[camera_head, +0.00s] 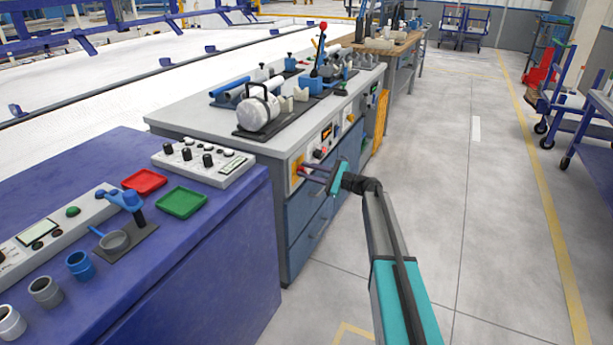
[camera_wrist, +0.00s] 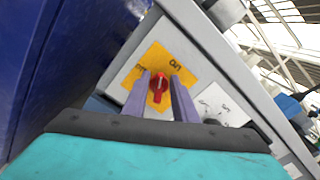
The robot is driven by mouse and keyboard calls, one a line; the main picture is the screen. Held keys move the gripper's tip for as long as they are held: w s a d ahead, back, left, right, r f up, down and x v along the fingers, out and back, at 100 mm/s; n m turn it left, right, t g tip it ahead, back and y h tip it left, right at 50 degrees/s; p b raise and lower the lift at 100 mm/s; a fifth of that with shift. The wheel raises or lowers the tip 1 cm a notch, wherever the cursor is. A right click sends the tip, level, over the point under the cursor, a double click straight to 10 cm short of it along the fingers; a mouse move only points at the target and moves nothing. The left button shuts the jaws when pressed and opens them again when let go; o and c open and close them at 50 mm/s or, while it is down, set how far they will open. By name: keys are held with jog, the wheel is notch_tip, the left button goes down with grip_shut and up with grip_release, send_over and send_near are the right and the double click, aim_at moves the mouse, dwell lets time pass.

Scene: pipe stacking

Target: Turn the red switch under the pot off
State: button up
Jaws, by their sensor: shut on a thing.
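The red switch (camera_wrist: 158,87) is a round knob on a yellow plate (camera_wrist: 151,62) on the bench front. In the wrist view, the purple fingers of my gripper (camera_wrist: 160,92) stand on either side of it and are shut on it. In the head view, my gripper (camera_head: 314,174) reaches the yellow plate (camera_head: 297,171) from the right, and the knob is too small to make out clearly. The silver pot (camera_head: 258,112) with a dark handle lies on a black mat above this panel. Dark lettering sits on the plate; the knob's exact setting is hard to tell.
A blue bench (camera_head: 240,230) with trays, cups and a control box (camera_head: 204,160) stands close on the left. More controls (camera_head: 327,133) sit on the panel beyond the yellow plate.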

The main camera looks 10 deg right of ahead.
jog(key=shift+s+f+n+b, duration=0.1)
jog(key=shift+f+n+b, duration=0.1)
jog(key=shift+n+b, duration=1.55)
jog(key=shift+f+n+b, duration=0.15)
jog(key=shift+n+b, duration=1.35)
jog(key=shift+n, duration=0.5)
jog(key=shift+s+f+n+b, duration=0.1)
jog(key=shift+f+n+b, duration=0.1)
jog(key=shift+n+b, duration=1.55)
jog(key=shift+w, duration=0.1)
jog(key=o, duration=0.7)
jog(key=shift+c, duration=0.2)
jog(key=shift+n, duration=0.3)
jog(key=p+v, duration=0.2)
jog(key=v, duration=1.2)
jog(key=shift+p, duration=0.4)
